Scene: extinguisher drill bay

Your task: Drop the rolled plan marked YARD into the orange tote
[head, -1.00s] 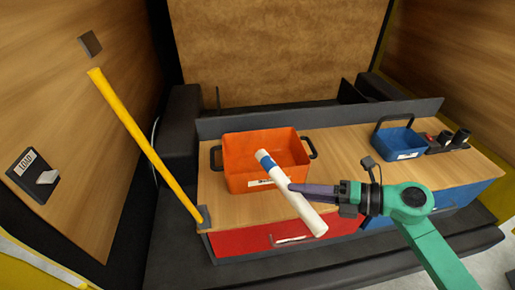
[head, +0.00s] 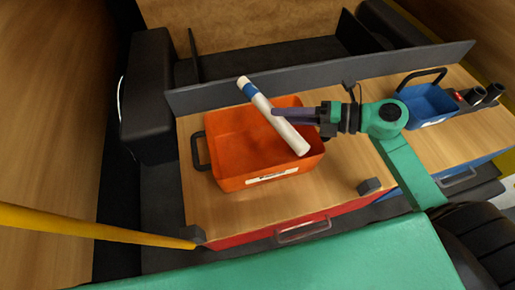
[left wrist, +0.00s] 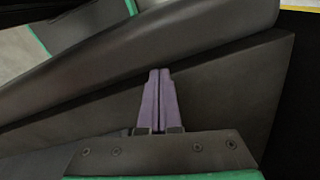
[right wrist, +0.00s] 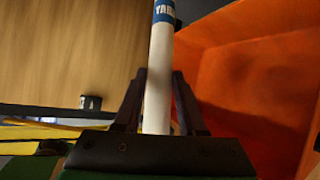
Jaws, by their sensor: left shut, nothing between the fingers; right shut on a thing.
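The rolled plan (head: 272,115) is a white tube with a blue band near its far end. In the right wrist view the plan (right wrist: 158,60) has a partly cut-off label on that band that looks like YARD. My right gripper (head: 277,112) is shut around its middle and holds it tilted. In the head view the plan overlaps the right part of the orange tote (head: 222,150), apparently above it. The tote's wall (right wrist: 245,60) is right of the plan in the right wrist view. My left gripper (left wrist: 160,75) is shut and empty, outside the head view.
The tote stands on a wooden worktop (head: 340,175) with a dark back ledge. A yellow bar (head: 90,223) reaches the front left corner. A small dark block (head: 370,187) sits near the front edge.

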